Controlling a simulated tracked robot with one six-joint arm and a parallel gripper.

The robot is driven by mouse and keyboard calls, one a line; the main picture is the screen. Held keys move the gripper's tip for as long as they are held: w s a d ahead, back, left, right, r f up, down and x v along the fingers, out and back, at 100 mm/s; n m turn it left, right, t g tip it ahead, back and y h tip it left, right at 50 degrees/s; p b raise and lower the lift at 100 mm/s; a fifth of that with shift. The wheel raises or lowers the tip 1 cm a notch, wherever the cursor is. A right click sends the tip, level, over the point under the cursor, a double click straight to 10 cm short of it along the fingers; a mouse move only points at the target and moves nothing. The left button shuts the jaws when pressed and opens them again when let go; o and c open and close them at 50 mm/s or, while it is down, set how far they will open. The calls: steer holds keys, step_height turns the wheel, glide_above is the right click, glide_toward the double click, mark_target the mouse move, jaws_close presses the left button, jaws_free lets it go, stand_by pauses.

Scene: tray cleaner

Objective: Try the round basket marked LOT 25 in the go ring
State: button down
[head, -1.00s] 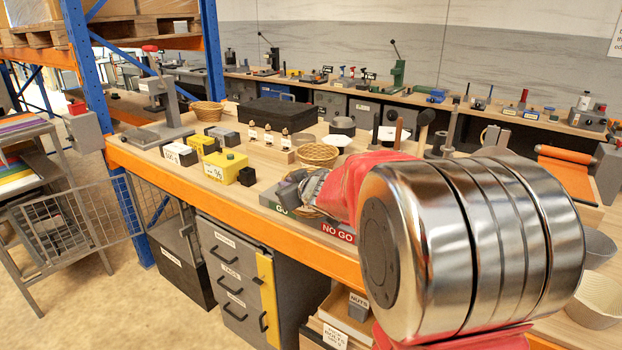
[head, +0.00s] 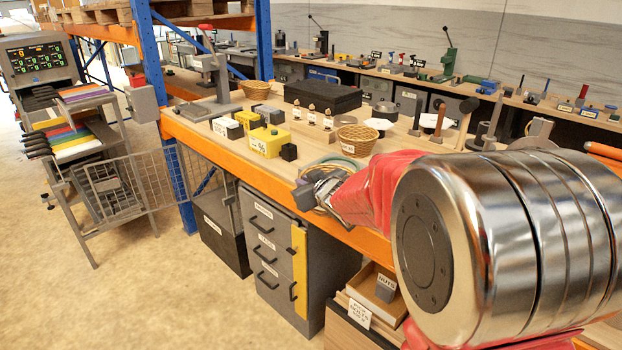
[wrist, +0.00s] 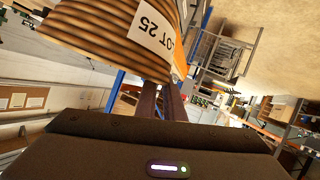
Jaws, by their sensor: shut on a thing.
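My gripper (head: 314,188) is shut on the round basket (wrist: 100,35), which has ribbed tan walls. Its white label reads LOT 25 and appears upside down in the wrist view, where the dark fingers (wrist: 171,102) meet the basket's lower edge. A greenish rim (head: 338,161) just behind the gripper may be part of the go ring. The GO and NO GO labels are hidden behind my arm.
Another wicker basket (head: 356,140) stands behind my gripper, and a further one (head: 257,90) stands by the blue post. Yellow boxes (head: 268,141) and a small black block (head: 289,152) stand to the left. Drawers (head: 270,250) are below the bench.

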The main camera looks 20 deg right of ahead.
steer(key=s+a+f, duration=0.3)
steer(key=a+f, duration=0.1)
steer(key=f, duration=0.2)
steer(key=s+a+f, duration=0.2)
steer(key=a+f, duration=0.1)
steer(key=f, duration=0.3)
steer(key=shift+s+a+f, duration=0.2)
steer(key=shift+s+a, duration=0.2)
